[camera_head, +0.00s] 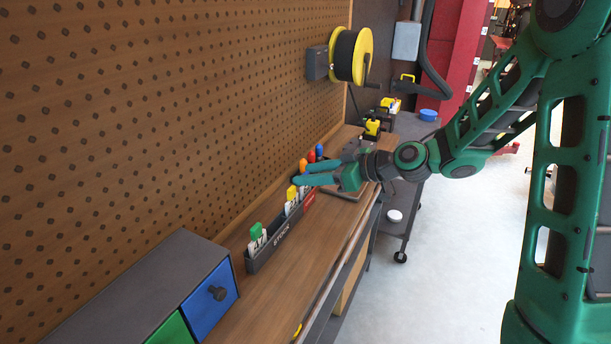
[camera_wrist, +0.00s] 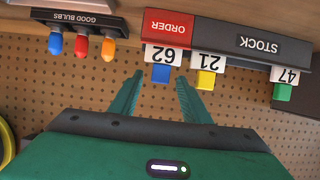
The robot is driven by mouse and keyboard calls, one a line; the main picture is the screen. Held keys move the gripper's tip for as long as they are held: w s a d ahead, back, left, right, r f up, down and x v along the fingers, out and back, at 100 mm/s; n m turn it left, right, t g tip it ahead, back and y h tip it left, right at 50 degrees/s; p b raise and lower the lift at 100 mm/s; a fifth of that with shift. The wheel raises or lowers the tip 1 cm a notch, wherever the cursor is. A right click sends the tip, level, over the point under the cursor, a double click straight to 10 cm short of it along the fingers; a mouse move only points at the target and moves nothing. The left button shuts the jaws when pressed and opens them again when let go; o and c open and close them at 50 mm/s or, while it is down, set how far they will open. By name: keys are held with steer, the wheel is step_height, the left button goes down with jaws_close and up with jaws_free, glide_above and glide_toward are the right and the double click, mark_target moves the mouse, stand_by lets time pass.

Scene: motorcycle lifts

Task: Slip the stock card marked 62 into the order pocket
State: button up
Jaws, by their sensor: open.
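The white card marked 62 (camera_wrist: 164,54), with a blue tab, stands upright in the red order pocket (camera_wrist: 168,25) in the wrist view, its upper part sticking out. My gripper (camera_wrist: 160,78) is open, its two fingertips on either side of the blue tab and just clear of it. In the head view my gripper (camera_head: 301,174) hides most of that card; part of the red pocket (camera_head: 309,201) shows below. The dark stock rack (camera_wrist: 240,40) beside the pocket holds card 21 (camera_wrist: 208,62) with a yellow tab and card 47 (camera_wrist: 286,75) with a green tab.
A dark holder labelled good bulbs (camera_wrist: 78,18) holds blue, red and orange bulbs beside the pocket. A drawer cabinet (camera_head: 140,290) stands at the near end of the wooden bench (camera_head: 270,290). A pegboard wall (camera_head: 150,120) runs behind. A yellow reel (camera_head: 362,55) juts from it.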

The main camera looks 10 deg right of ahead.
steer(key=v, duration=0.9)
steer(key=shift+f, duration=0.1)
